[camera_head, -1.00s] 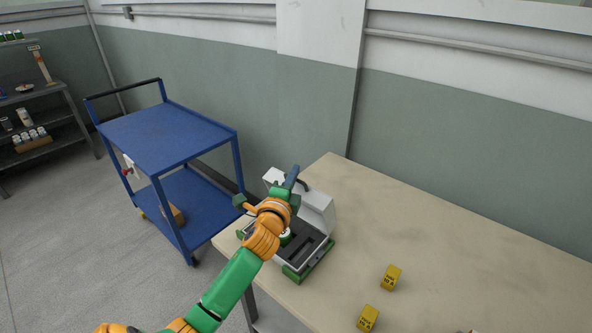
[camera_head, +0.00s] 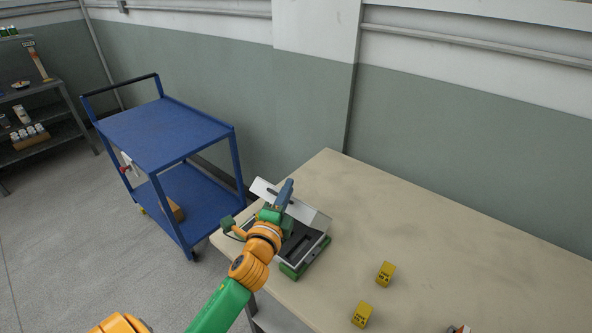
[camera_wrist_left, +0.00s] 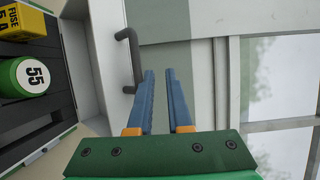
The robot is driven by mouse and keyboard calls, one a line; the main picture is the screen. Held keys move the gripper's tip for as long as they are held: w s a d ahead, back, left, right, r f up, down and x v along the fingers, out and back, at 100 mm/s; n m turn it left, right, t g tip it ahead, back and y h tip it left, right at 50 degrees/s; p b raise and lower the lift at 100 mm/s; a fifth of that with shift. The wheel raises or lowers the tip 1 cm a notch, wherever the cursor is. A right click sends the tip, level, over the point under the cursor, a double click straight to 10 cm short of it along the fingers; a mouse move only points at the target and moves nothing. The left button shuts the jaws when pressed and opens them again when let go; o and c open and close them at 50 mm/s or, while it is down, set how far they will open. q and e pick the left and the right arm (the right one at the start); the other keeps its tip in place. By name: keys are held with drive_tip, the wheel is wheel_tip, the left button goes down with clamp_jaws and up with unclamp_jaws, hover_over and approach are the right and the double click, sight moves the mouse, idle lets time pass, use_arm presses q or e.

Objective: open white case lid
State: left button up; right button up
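The white case (camera_head: 322,240) stands on the near left part of the table, on a green base. Its white lid (camera_head: 312,215) is raised and tilted, with the dark interior showing below. In the left wrist view the case interior holds a yellow fuse block (camera_wrist_left: 22,22) and a green cylinder marked 55 (camera_wrist_left: 30,76). A dark handle (camera_wrist_left: 130,60) shows beside my left gripper's fingers. My left gripper (camera_head: 286,192) is at the lid; its blue fingers (camera_wrist_left: 161,100) are parallel, with an empty gap between them. Contact with the lid is unclear. My right gripper is out of view.
The table (camera_head: 440,240) is mostly clear right of the case. Two yellow blocks (camera_head: 385,273) (camera_head: 362,314) stand there, and a small orange-and-white thing (camera_head: 459,329) is at the bottom edge. A blue cart (camera_head: 165,135) stands left of the table. The wall is behind.

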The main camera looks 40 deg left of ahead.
use_arm(q)
drive_tip(key=shift+s, duration=0.2)
drive_tip(key=b+v, duration=0.1)
drive_tip(key=v, duration=0.5)
drive_tip(key=shift+s+d+b, duration=0.15)
drive_tip(key=shift+s+b, duration=0.2)
drive_tip(key=shift+b, duration=0.05)
